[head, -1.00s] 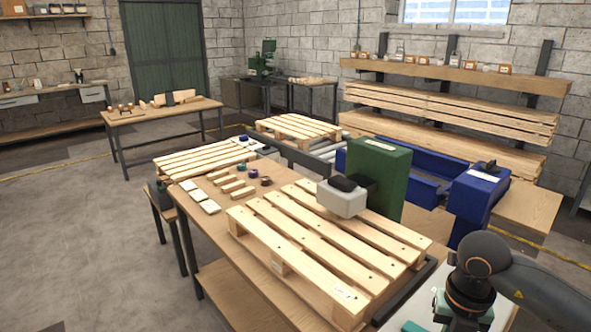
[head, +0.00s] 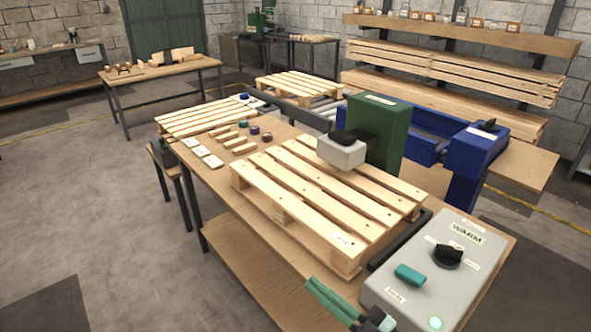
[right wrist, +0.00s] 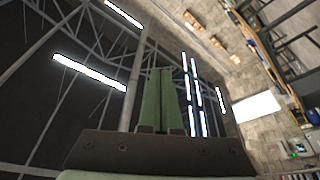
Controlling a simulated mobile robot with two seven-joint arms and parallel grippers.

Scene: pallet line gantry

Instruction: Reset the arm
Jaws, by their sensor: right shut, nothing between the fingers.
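My right gripper (head: 314,286) is at the bottom of the head view, just left of the grey control box (head: 408,262). Its two green fingers are together and empty, pointing up and left in the picture. In the right wrist view the shut fingers (right wrist: 160,75) stand against the ceiling lights. The control box carries a black knob (head: 448,255), a teal switch (head: 410,274) and a lit green lamp (head: 435,322). A label above the knob seems to read "WARM". A grey head (head: 341,152) on a green post (head: 377,138) hangs over the pallet. My left gripper is not seen.
A wooden pallet (head: 300,207) lies on the workbench (head: 262,163) left of the control box, with a black bar (head: 400,240) between them. Small wooden blocks (head: 232,138) and pale cards (head: 201,152) lie farther back. A blue machine (head: 475,150) stands behind.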

